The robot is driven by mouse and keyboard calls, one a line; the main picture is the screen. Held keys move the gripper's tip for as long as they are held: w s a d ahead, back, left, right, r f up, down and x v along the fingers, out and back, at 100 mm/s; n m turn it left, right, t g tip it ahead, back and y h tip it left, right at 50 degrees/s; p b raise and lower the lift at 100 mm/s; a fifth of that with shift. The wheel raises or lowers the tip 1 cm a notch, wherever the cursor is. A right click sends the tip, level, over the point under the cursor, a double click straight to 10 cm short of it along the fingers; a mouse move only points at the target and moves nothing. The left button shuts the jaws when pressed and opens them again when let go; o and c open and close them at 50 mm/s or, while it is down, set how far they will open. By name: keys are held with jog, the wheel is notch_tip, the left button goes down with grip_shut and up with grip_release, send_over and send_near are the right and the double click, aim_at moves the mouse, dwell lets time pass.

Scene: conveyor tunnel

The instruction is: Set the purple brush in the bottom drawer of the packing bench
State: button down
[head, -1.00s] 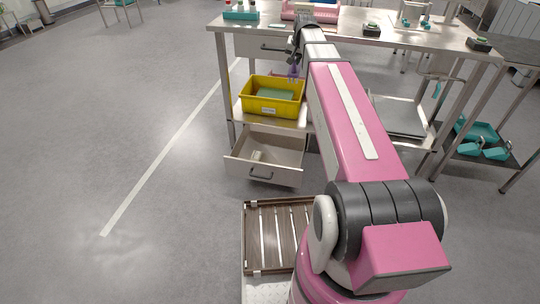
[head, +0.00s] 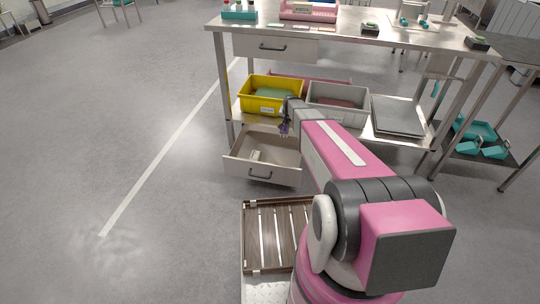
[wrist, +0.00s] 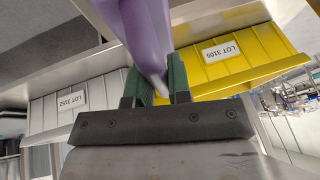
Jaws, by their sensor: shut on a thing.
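The purple brush (wrist: 147,35) is between the green-padded fingers of my gripper (wrist: 157,88) in the wrist view. My gripper is shut on it. In the head view my gripper (head: 285,130) is small, and the brush is hard to make out there. It appears over the right part of the open bottom drawer (head: 263,173) of the packing bench (head: 350,31). The drawer is pulled out toward me and has a small pale item (head: 256,155) inside.
A yellow bin (head: 270,108) and a grey bin (head: 345,119) stand on the shelf above the drawer. A closed upper drawer (head: 275,47) is under the bench top. A slatted wooden tray (head: 275,203) lies in front of the open drawer.

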jog(key=f, duration=2.2)
jog(key=shift+s+f, duration=0.4)
jog(key=shift+f, duration=0.15)
jog(key=c, duration=1.1)
grip_release()
jog(key=shift+o, duration=0.2)
jog(key=a+v, duration=0.1)
jog(key=v, duration=1.1)
jog(key=s+r+n+g, duration=0.2)
jog(key=s+r, duration=1.1)
jog(key=s, duration=0.3)
jog(key=s+r+n+g, duration=0.2)
jog(key=s+r+g, duration=0.1)
jog(key=s+r, duration=1)
jog(key=s, duration=0.3)
jog(key=shift+r+h, duration=0.25)
jog(key=shift+h, duration=0.05)
